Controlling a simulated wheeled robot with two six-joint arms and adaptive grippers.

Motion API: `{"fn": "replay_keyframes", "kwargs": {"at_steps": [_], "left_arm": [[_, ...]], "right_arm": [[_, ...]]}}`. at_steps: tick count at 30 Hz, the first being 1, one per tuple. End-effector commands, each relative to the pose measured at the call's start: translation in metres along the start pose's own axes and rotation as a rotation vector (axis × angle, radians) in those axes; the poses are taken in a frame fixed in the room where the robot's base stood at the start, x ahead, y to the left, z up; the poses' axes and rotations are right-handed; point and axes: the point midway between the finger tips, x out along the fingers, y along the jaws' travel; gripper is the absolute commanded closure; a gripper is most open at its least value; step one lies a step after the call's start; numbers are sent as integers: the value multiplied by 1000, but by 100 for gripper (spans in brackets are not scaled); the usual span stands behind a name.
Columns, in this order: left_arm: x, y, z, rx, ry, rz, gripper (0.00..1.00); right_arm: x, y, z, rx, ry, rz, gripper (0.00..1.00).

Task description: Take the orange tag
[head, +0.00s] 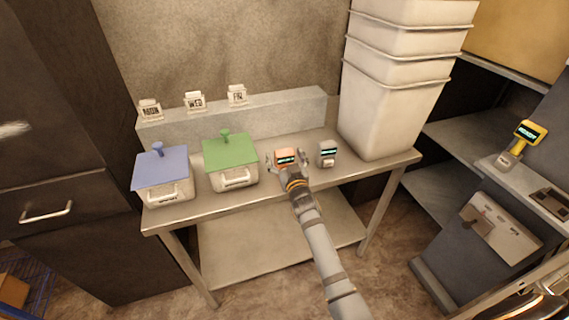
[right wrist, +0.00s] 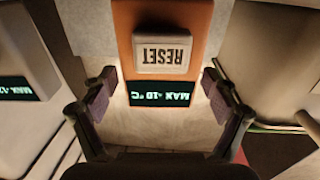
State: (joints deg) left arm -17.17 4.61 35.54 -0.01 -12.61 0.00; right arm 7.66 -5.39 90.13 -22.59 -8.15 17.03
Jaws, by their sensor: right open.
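The orange tag (head: 286,157) stands on the metal table, right of the green-lidded box. In the right wrist view the orange tag (right wrist: 201,18) shows a grey RESET button and a dark display reading MAX -10 °C, upside down. My right gripper (head: 288,164) is at the tag, its fingers on either side. In the wrist view the open fingers of my right gripper (right wrist: 161,95) flank the tag's display end, with gaps on both sides. My left gripper is not in view.
A grey tag (head: 327,154) stands close on the right. A green-lidded box (head: 231,160) and a blue-lidded box (head: 163,174) are on the left. Stacked white bins (head: 392,100) stand at the table's right end. A raised ledge (head: 240,118) runs behind.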

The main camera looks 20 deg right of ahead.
Motion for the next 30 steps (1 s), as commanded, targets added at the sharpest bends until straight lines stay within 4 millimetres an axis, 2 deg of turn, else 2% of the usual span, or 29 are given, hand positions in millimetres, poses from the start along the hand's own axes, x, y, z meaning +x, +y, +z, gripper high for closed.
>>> {"fn": "replay_keyframes", "kwargs": {"at_steps": [2,15,23,30], "left_arm": [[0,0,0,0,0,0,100],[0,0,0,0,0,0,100],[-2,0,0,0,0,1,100],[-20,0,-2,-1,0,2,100]], "right_arm": [[0,0,0,0,0,0,16],[0,0,0,0,1,0,74],[0,0,-2,0,1,0,74],[7,2,-24,0,2,-1,74]]}}
